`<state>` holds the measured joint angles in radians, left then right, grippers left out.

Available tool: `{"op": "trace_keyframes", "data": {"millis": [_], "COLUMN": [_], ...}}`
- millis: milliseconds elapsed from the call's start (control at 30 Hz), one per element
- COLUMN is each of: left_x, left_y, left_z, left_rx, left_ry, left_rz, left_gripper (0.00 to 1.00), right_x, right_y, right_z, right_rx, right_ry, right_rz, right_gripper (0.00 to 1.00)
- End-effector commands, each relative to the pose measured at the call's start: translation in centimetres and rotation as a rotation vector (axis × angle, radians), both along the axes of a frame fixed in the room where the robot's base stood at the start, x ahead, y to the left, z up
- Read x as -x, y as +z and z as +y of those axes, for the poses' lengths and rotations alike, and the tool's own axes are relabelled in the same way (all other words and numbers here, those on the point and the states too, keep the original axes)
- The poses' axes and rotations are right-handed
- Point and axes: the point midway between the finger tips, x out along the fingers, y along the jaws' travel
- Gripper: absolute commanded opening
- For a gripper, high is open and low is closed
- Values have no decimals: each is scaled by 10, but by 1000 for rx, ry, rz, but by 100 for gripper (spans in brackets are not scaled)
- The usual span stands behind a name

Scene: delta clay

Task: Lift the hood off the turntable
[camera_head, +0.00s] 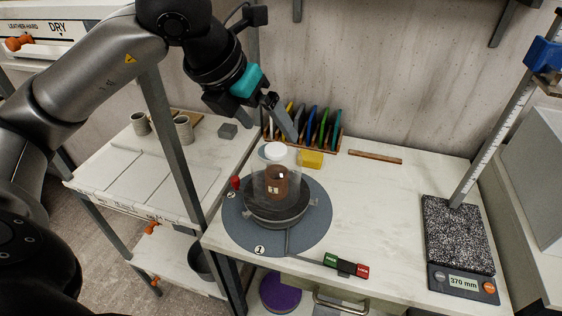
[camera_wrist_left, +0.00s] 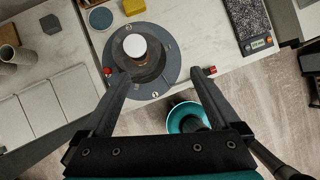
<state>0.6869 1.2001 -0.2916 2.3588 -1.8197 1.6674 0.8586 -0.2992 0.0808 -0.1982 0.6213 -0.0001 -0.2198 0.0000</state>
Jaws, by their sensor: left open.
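A clear hood with a white knob (camera_head: 275,150) stands over a brown clay piece (camera_head: 276,182) on the dark round turntable (camera_head: 262,215). The turntable sits on a round grey-blue mat (camera_head: 308,233) with numbered marks. In the left wrist view the white knob (camera_wrist_left: 135,45) shows from above, ahead of the fingertips and left of the middle between them. My left gripper (camera_head: 282,118) is open and empty, above and behind the hood in the head view. It also shows in the left wrist view (camera_wrist_left: 160,75), fingers spread wide. My right gripper is in neither view.
A yellow block (camera_head: 312,159) and a rack of coloured tools (camera_head: 318,128) stand behind the turntable. A lever with green and red tags (camera_head: 346,267) is in front. A speckled plate with a 370 mm display (camera_head: 460,282) stands at right. The worktop's middle is clear.

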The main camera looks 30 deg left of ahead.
Motion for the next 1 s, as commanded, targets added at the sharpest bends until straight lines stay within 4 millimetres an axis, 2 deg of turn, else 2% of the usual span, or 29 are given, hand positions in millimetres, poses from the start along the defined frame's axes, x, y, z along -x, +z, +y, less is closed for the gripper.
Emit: {"op": "trace_keyframes", "data": {"millis": [33,100,200,600,867,1000], "left_x": [0,1,-1,-40,-50,-61], "left_y": [5,8,4,-63,-80,-96], "left_z": [13,25,32,33,33,32], "left_rx": [-44,-85,-107,-107,-107,-104], "left_ry": [37,75,99,98,96,97], "left_rz": [-8,-10,-8,-6,-10,-5], "left_gripper": [96,96,96,96,96,96], "right_x": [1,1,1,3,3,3], "right_y": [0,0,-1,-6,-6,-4], "right_z": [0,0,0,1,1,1], "right_rx": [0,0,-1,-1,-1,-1], "right_ry": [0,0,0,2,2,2], "right_rz": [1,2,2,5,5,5], "right_gripper": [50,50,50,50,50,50]}}
